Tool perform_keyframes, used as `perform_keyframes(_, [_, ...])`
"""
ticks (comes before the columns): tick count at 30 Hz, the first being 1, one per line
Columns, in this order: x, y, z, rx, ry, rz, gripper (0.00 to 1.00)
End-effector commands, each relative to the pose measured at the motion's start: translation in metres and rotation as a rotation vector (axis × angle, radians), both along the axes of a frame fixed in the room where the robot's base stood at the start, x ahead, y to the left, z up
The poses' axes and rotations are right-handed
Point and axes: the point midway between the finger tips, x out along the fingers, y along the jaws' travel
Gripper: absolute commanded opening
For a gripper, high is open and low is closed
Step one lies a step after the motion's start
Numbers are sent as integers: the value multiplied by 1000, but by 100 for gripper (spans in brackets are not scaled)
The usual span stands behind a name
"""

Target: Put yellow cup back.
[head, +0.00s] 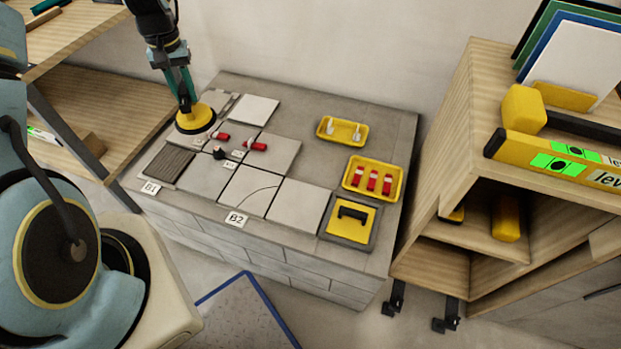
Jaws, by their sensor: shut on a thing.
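My gripper (186,98) points down and is shut on the stem of the yellow cup. The cup's underside is hidden, so I cannot tell whether it touches the pale tile below it.
Wooden shelves (455,150) flank the block.

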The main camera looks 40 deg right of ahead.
Motion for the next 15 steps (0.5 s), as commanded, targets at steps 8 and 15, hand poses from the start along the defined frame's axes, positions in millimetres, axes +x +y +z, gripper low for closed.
perform_keyframes(8, [-54,-143,-77,-2,-2,-255,0])
perform_keyframes(15, [-125,-237,-117,-2,-2,-442,0])
